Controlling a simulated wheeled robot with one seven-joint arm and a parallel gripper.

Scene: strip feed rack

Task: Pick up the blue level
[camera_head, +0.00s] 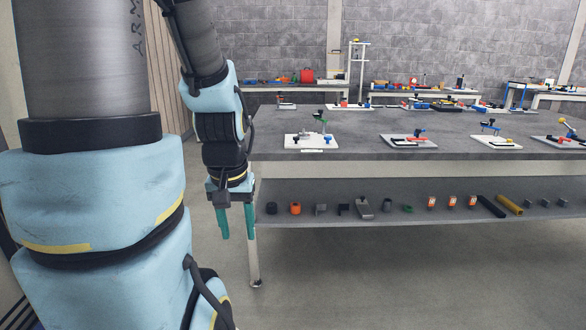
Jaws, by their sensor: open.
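No clearly blue level stands out in the head view.
The lower shelf (330,219) holds a row of small parts, including an orange one (295,208) and a grey block (363,208). Fixtures on plates, such as a white one (311,141), stand on the bench top. The floor in front is clear.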

